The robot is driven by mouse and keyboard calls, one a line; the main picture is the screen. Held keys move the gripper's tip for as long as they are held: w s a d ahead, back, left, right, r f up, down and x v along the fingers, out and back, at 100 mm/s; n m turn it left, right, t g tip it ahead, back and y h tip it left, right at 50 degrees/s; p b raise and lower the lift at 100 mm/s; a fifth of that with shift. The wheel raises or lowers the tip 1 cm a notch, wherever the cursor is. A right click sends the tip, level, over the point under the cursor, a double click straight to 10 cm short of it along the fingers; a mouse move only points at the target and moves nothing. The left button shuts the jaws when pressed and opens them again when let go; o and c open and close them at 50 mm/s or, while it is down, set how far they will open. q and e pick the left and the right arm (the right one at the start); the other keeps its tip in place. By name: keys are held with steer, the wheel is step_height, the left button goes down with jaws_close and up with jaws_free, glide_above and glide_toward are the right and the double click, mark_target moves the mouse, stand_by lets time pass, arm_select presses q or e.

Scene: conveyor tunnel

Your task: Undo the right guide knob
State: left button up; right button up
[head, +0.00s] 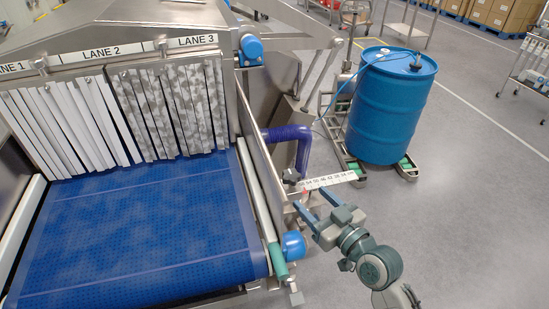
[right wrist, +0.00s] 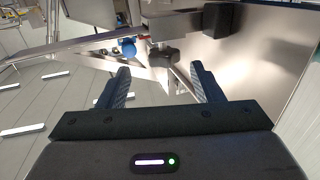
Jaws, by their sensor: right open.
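The right guide knob, a dark lobed knob (head: 291,176), sits on the right side of the conveyor at the inner end of a white numbered scale (head: 328,181). In the right wrist view the black knob (right wrist: 165,54) shows under a metal block, ahead of and between the fingertips. My right gripper (head: 313,200) is open and empty, just short of the knob, with a gap between them. Its two fingers (right wrist: 160,76) also show spread apart in the right wrist view. My left gripper is not in view.
The blue belt (head: 145,235) runs under strip curtains (head: 160,110). A blue end cap (head: 293,245) and a purple hose (head: 300,140) are close to the gripper. A blue drum (head: 390,110) stands behind right.

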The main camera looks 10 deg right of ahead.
mark_target(286, 172)
steer(key=p+x, duration=0.1)
steer(key=x, duration=0.2)
steer(key=r+p+x, duration=0.1)
steer(key=x, duration=0.2)
steer(key=p+x, duration=0.1)
steer(key=x, duration=0.2)
steer(key=shift+w+a+r+p, duration=0.15)
steer(key=shift+a+r+p, duration=0.05)
steer(key=shift+a+p, duration=0.1)
steer(key=shift+w+a+f, duration=0.1)
steer(key=shift+w+a, duration=0.1)
steer(key=shift+w, duration=0.3)
steer(key=c, duration=0.9)
steer(key=shift+c, duration=0.5)
